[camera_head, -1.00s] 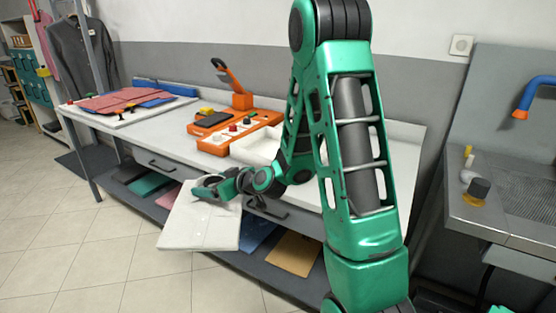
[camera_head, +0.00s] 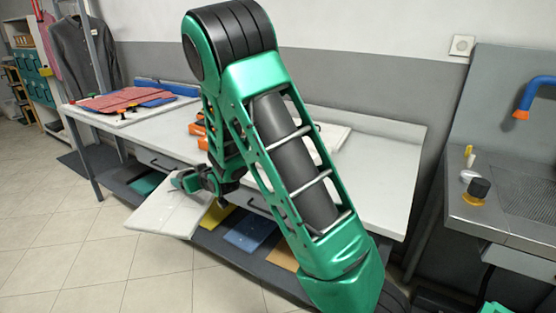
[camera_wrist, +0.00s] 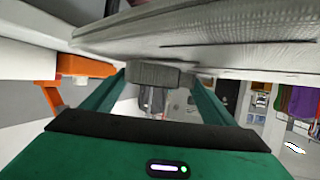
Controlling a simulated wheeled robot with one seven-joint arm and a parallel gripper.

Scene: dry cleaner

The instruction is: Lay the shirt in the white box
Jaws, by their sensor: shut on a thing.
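The white folded shirt (camera_head: 168,214) hangs out flat and slightly tilted in front of the table's front edge, above the floor and beside the lower shelf. My gripper (camera_head: 183,182) is shut on its table-side edge. In the wrist view the shirt (camera_wrist: 225,28) fills the top, above my gripper (camera_wrist: 155,76). The white box (camera_head: 334,136) stands on the table behind my arm, and only a part at its right shows. Most of it is hidden, so I cannot see inside it. The shirt is apart from it.
The white table (camera_head: 375,165) is bare to the right of my arm. An orange device (camera_head: 199,130) is mostly hidden behind my arm. Folded red and blue clothes (camera_head: 125,98) lie at the table's left. Folded cloths (camera_head: 250,232) lie on the lower shelf. A metal sink counter (camera_head: 500,205) stands right.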

